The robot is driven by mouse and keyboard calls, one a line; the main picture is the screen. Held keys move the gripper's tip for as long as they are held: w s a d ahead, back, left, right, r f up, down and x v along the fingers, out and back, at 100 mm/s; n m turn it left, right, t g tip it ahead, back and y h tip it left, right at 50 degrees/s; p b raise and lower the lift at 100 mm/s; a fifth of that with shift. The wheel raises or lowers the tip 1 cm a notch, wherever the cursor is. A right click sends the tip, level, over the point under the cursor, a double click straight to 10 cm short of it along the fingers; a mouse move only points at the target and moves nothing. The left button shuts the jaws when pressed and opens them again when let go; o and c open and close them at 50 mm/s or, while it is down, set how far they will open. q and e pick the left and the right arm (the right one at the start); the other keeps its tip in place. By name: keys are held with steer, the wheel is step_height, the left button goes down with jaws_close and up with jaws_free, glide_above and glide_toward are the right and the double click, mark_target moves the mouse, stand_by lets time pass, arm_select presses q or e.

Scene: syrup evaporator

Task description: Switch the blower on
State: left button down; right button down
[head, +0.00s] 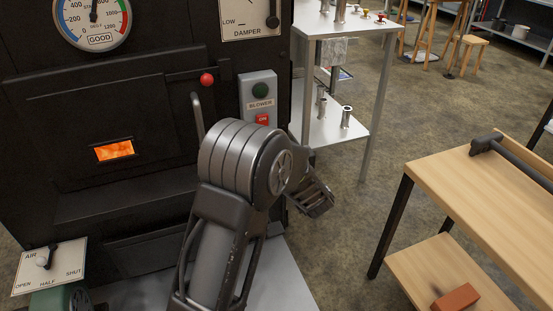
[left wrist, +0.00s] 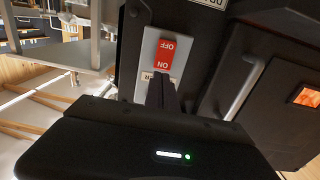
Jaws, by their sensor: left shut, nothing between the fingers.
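The blower panel (head: 246,84) is a grey plate on the black evaporator front, with a dark green lamp (head: 260,90), a BLOWER label and a red switch (head: 263,119) marked ON. My left arm hides the panel's lower part in the head view. In the left wrist view, which is upside down, the red switch (left wrist: 164,52) shows both ON and OFF. My left gripper (left wrist: 160,82) is shut and empty, its fingertips in front of the label, close to the ON end; I cannot tell whether they touch. Its fingertips are hidden in the head view. My right gripper is out of view.
A red-knobbed handle (head: 207,79) and a firebox door with a glowing window (head: 114,150) are left of the panel. A damper plate (head: 250,18) is above. A metal shelf (head: 335,125) stands to the right, a wooden table (head: 480,170) farther right. Floor between them is clear.

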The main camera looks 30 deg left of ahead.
mark_target(263, 118)
arm_select(q)
steer(key=shift+s+a+r, duration=0.15)
steer(key=shift+a+r, duration=0.1)
steer(key=shift+r, duration=0.15)
steer(key=b+x, duration=0.1)
steer(key=x, duration=0.6)
steer(key=shift+a+b, duration=0.3)
steer(key=shift+b, duration=0.05)
steer(key=shift+w+a, duration=0.4)
steer(key=shift+w, duration=0.05)
